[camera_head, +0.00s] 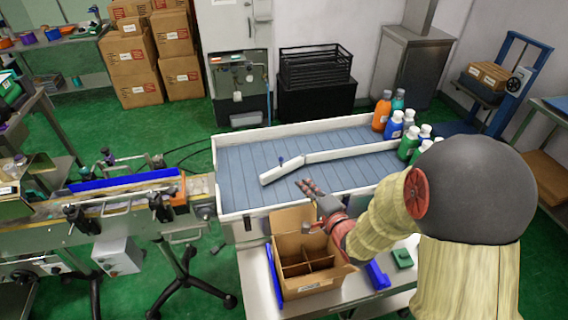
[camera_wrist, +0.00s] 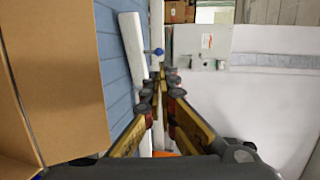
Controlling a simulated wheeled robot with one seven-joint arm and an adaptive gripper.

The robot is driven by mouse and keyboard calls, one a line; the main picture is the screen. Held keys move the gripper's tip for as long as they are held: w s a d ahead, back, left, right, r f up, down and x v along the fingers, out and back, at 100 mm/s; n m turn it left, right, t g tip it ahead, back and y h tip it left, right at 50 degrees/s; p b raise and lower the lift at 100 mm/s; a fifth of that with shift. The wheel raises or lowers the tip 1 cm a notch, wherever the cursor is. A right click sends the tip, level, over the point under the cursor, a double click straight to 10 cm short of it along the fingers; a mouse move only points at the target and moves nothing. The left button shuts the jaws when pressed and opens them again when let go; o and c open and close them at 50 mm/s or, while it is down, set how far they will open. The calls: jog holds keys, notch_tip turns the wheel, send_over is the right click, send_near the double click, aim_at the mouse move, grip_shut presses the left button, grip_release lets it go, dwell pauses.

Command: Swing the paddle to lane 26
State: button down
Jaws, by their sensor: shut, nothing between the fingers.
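The white paddle (camera_head: 281,172) lies at a slant on the blue slatted deck, with its free end toward the lower left. A small blue knob (camera_head: 281,160) stands by it. A long white rail (camera_head: 350,151) runs right from the paddle's far end. My gripper (camera_head: 308,187) is shut and empty above the deck, to the lower right of the paddle and apart from it. In the wrist view the paddle (camera_wrist: 132,50) is left of my fingertips (camera_wrist: 162,75), and the blue knob (camera_wrist: 158,51) shows just above them. I see no readable lane numbers.
The blue deck (camera_head: 240,165) has white side walls. Several bottles (camera_head: 410,145) stand at its right end. An open divided carton (camera_head: 305,280) sits in front, below my arm. A conveyor (camera_head: 120,200) joins from the left. The deck left of the paddle is clear.

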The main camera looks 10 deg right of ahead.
aim_at(282, 160)
jog(key=shift+w, duration=0.1)
jog(key=b+x, duration=0.4)
jog(key=x, duration=0.9)
jog(key=shift+w+a+f, duration=0.1)
jog(key=shift+w+f, duration=0.1)
jog(key=shift+w, duration=0.2)
